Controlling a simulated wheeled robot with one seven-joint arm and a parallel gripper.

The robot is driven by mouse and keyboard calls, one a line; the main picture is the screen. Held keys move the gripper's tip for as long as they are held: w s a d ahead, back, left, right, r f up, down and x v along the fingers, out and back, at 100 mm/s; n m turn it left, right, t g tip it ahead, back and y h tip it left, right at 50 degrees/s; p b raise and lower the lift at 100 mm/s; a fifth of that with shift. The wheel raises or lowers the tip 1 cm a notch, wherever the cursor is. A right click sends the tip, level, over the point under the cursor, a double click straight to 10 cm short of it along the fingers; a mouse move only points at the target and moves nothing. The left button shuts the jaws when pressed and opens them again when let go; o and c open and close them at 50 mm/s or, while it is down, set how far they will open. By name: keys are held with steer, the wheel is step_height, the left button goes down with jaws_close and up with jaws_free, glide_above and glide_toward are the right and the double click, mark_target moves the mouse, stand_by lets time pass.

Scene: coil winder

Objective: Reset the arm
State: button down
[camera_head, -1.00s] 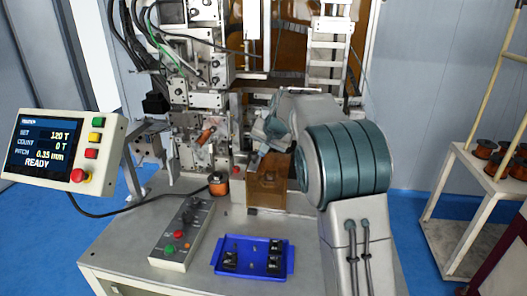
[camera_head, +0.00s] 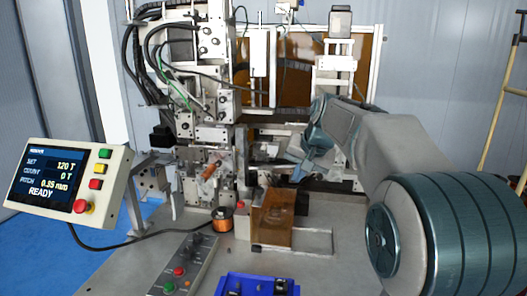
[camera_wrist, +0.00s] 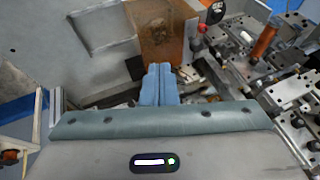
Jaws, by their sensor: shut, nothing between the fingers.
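My gripper (camera_head: 297,173) is in front of the winding machine, above and behind the brown translucent box (camera_head: 273,216) on the bench. In the wrist view its two blue fingers (camera_wrist: 159,84) are together with nothing between them. The brown box (camera_wrist: 163,35) shows just beyond the fingertips there; I cannot tell whether they touch. My arm reaches in from the right of the head view, and its large teal-banded joint is near the camera. The winding machine (camera_head: 205,130) stands at the back. The display (camera_head: 45,180) reads READY, set 120 T, count 0 T.
A copper wire spool (camera_head: 222,220) stands left of the brown box. A button panel (camera_head: 187,266) and a blue tray (camera_head: 257,290), cut off by the frame, lie at the front. An orange-handled part (camera_wrist: 265,41) is right of the box in the wrist view.

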steer(key=s+d+f+n+h, duration=0.1)
steer(key=s+f, duration=0.3)
steer(key=s, duration=0.6)
steer(key=s+d+f+n+g, duration=0.1)
steer(key=s+f, duration=0.4)
steer(key=s, duration=0.6)
steer(key=s+d+f+n+h, duration=0.1)
steer(key=s+f, duration=0.4)
steer(key=s, duration=0.5)
steer(key=shift+s+d+f+g+h, duration=0.2)
steer(key=shift+s+d+g+h, duration=0.1)
steer(key=shift+s+d, duration=0.15)
